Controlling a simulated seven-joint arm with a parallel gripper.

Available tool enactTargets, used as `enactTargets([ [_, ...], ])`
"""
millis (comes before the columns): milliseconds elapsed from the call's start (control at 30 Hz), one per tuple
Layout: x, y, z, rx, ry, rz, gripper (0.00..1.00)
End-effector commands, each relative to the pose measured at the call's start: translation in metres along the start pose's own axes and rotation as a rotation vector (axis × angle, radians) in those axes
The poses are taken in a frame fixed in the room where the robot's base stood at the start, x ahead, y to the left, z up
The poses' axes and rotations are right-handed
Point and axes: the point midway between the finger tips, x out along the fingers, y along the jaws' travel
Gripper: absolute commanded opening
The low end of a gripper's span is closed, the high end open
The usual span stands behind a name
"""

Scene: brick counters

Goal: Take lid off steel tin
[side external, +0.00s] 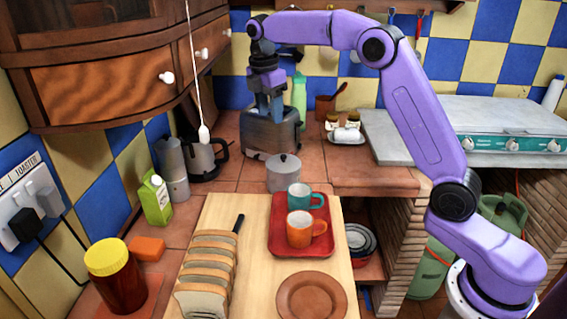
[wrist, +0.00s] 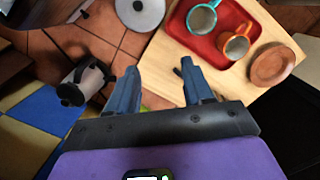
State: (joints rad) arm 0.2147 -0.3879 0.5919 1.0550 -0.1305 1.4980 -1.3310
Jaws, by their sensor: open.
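The steel tin (side external: 283,178) stands upright on the tiled counter behind the wooden board. Its round lid (side external: 283,159) with a small knob is on top. The lid also shows from above at the top edge of the wrist view (wrist: 140,12), partly cut off. My gripper (side external: 269,115) points down with blue fingers, behind the tin and up near the toaster in the side view. In the wrist view my gripper (wrist: 160,70) is open with nothing between its fingers, and the lid lies beyond the fingertips, apart from them.
A toaster (side external: 270,137) and a kettle (side external: 203,158) stand behind the tin. A red tray (side external: 276,250) with a teal mug (side external: 300,197) and an orange mug (side external: 306,230) sits on the board in front. A moka pot (side external: 172,168) and green carton (side external: 155,200) stand left. A cord (side external: 195,70) hangs left.

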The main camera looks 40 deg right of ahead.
Motion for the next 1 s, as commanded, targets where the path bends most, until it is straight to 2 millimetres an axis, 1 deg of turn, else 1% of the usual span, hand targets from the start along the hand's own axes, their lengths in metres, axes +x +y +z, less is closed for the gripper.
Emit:
enactTargets([
  [33,0.003,0.011,0.011,-0.007,-0.005,-0.005,0.51],
  [100,0.006,0.021,0.025,-0.023,-0.011,-0.01,0.51],
  [200,0.009,0.03,0.04,-0.04,-0.018,-0.016,0.51],
  [300,0.011,0.034,0.048,-0.049,-0.021,-0.02,0.51],
  [367,0.013,0.034,0.05,-0.052,-0.022,-0.022,0.51],
  [467,0.021,0.035,0.052,-0.053,-0.023,-0.023,0.51],
  [567,0.035,0.034,0.052,-0.052,-0.023,-0.025,0.51],
  [900,0.099,0.033,0.054,-0.051,-0.023,-0.025,0.51],
  [1000,0.115,0.033,0.053,-0.052,-0.022,-0.023,0.51],
])
